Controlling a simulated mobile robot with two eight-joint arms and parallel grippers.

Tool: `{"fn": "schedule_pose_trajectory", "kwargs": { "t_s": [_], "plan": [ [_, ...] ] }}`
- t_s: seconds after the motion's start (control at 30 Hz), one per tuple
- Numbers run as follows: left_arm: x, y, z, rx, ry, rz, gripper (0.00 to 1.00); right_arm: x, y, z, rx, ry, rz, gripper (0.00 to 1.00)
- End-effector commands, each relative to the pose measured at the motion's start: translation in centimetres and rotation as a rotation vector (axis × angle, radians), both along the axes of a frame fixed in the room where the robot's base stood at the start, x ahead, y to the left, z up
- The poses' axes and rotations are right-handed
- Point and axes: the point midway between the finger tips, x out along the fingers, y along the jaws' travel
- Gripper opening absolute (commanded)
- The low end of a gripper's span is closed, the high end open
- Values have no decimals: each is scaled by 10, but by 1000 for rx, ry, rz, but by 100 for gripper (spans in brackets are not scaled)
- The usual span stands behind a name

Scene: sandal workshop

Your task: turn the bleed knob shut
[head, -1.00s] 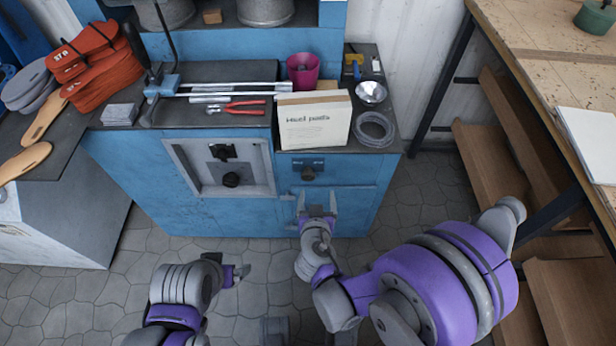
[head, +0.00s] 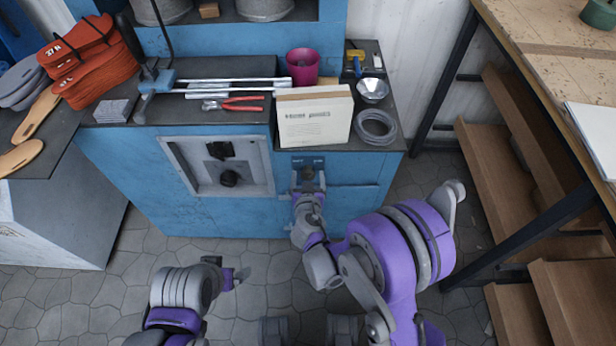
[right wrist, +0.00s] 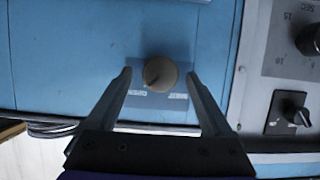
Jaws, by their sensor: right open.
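The bleed knob (right wrist: 160,73) is a round, dark brownish knob with a pointer mark, on a small blue label plate on the blue cabinet front. In the head view the knob (head: 308,174) is partly hidden by my right gripper (head: 308,184). In the right wrist view my right gripper (right wrist: 158,76) is open, with one fingertip on each side of the knob and a visible gap on both sides. Whether the tips reach the knob's depth is hard to tell. My left gripper (head: 236,277) hangs low over the floor, away from the cabinet; its jaw opening is unclear.
A grey recessed panel (head: 175,153) with a dark switch and dial sits left of the knob. On the cabinet top above stand a cream box (head: 314,121), a tubing coil (head: 374,127) and red pliers (head: 235,103). A wooden shelf unit (head: 510,175) stands at right.

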Motion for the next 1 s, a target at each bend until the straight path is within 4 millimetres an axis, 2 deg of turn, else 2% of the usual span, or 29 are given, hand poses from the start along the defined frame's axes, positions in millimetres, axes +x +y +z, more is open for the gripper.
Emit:
{"fn": "schedule_pose_trajectory", "kwargs": {
  "t_s": [0.27, 0.73, 1.0],
  "plan": [
    [0, 0, 0, 0, 0, 0, 95, 1, 0, 0, 0, 0, 0, 86],
    [0, 0, 0, 0, 0, 0, 95, 1, 0, 0, 0, 0, 0, 2],
    [0, 0, 0, 0, 0, 0, 95, 1, 1, 0, -30, 1, 1, 1]
  ]
}}
